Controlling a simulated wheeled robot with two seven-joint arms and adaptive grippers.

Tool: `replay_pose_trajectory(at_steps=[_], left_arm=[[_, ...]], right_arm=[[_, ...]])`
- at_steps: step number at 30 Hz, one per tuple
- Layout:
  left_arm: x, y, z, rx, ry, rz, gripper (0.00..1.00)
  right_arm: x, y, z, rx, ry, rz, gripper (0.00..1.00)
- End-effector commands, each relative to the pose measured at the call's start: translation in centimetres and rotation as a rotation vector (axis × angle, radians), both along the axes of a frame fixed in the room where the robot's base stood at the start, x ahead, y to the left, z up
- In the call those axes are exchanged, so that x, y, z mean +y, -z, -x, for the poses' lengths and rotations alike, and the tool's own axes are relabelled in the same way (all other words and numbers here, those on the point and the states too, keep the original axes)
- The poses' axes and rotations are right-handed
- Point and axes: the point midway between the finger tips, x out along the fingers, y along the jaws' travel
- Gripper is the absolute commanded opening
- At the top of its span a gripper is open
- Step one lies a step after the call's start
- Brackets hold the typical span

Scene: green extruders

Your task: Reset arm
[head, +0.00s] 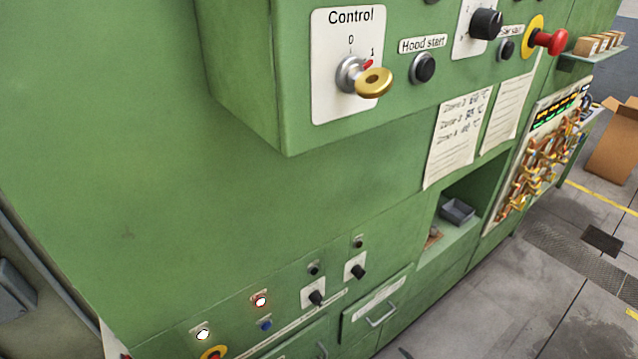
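Neither of my grippers nor my arms show in the head view. A green machine fills most of the view. Its protruding control box carries a white "Control" plate (330,98) with a key switch (352,74). A gold key (374,82) sits in the switch, and the red pointer is turned toward the 1 mark. A black "Hood start" button (424,67) is to the right of the plate.
A red mushroom button (549,41) on a yellow ring is at the upper right. Lower panels hold lit lamps (260,301), black knobs (316,297) and a drawer handle (383,315). A niche holds a grey bin (457,211). Open floor (540,290) lies at the lower right, with a cardboard box (614,142) beyond.

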Motion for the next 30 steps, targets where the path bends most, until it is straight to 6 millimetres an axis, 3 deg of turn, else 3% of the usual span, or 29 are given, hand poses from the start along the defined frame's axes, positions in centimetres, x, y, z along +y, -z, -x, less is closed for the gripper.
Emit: replay_pose_trajectory(at_steps=[1,8,11,15,21,24,27,30], left_arm=[[0.0,0.5,0.1,0.001,0.0,0.0,0.4],[0.0,1.8,0.2,0.003,0.0,0.0,0.4],[0.0,2.3,0.3,0.004,0.0,-0.001,0.4],[0.0,3.0,0.4,0.006,0.0,0.0,0.4],[0.0,4.0,0.5,0.008,0.0,0.0,0.4],[0.0,4.4,0.6,0.009,0.0,0.0,0.4],[0.0,4.6,0.6,0.01,0.0,0.0,0.4],[0.0,4.8,0.7,0.011,0.0,0.0,0.4]], right_arm=[[-1.4,3.8,1.1,0.072,0.054,-0.007,0.41],[-6.5,17.9,8.8,0.381,0.279,-0.033,0.41],[-7.9,23.4,13.4,0.515,0.369,-0.045,0.41],[-9.1,30.2,21.0,0.705,0.488,-0.059,0.41],[-9.0,37.6,33.3,0.974,0.642,-0.076,0.41],[-8.4,39.9,38.8,1.087,0.701,-0.082,0.41],[-7.7,41.2,43.0,1.172,0.745,-0.086,0.41],[-7.2,41.9,45.6,1.223,0.77,-0.089,0.41]])
